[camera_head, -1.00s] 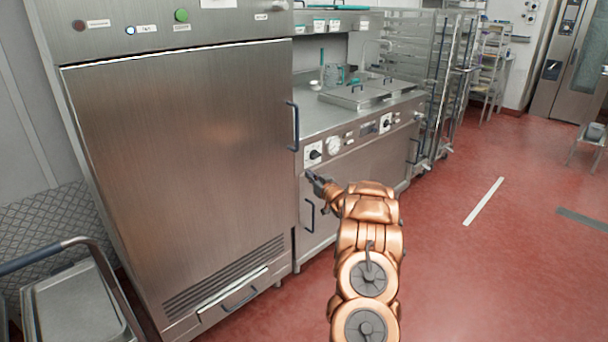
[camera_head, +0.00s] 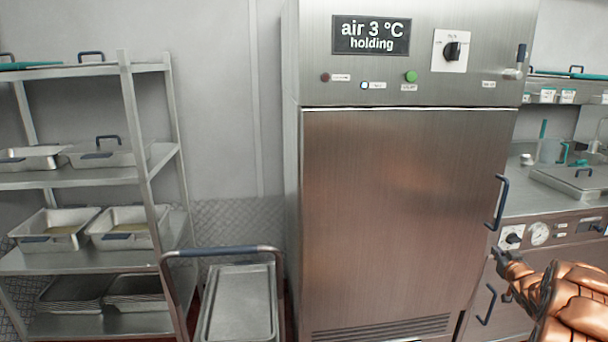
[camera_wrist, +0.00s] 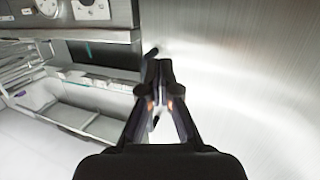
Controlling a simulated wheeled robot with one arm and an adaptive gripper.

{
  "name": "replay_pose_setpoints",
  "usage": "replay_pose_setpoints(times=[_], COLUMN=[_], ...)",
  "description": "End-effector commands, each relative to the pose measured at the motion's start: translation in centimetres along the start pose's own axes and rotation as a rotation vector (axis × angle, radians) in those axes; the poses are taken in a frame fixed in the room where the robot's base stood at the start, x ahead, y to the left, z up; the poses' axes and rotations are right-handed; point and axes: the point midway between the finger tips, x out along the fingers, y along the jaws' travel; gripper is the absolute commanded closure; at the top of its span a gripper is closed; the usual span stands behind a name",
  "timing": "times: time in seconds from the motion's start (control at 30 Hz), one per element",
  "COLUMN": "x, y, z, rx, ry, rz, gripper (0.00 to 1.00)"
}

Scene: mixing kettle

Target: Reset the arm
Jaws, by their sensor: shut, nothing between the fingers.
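My gripper (camera_head: 497,257) is at the lower right of the head view, at the end of my copper-coloured arm. It is in front of the kettle unit's control panel, just right of the tall steel cabinet. In the wrist view my gripper (camera_wrist: 159,68) has its fingertips together, with nothing held. The rest of my arm is cut off by the frame's right and lower edges.
The tall cabinet (camera_head: 400,200) shows "air 3 °C holding" and has a blue door handle (camera_head: 497,202). A trolley (camera_head: 222,250) with a steel tray stands left of it. A shelf rack (camera_head: 95,180) holds several pans. The kettle's lid (camera_head: 578,182) is shut.

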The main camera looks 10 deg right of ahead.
Motion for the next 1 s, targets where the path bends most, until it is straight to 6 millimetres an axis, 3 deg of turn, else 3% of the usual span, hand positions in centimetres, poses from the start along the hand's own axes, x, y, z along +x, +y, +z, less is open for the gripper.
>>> replay_pose_setpoints(times=[0.03, 0.1, 0.27, 0.47, 0.77, 1.0], x=[-0.2, -0.7, -2.5, -6.0, -13.8, -22.1], y=[-1.3, -2.6, -5.9, -10.2, -16.9, -21.9], z=[-1.5, -2.6, -4.2, -6.1, -7.4, -7.5], rx=[-0.008, -0.016, -0.029, -0.046, -0.070, -0.092], ry=[-0.023, -0.069, -0.182, -0.322, -0.552, -0.742], rz=[0.007, 0.025, 0.059, 0.088, 0.100, 0.081], gripper=[1.00, 1.00, 1.00, 1.00, 1.00, 1.00])
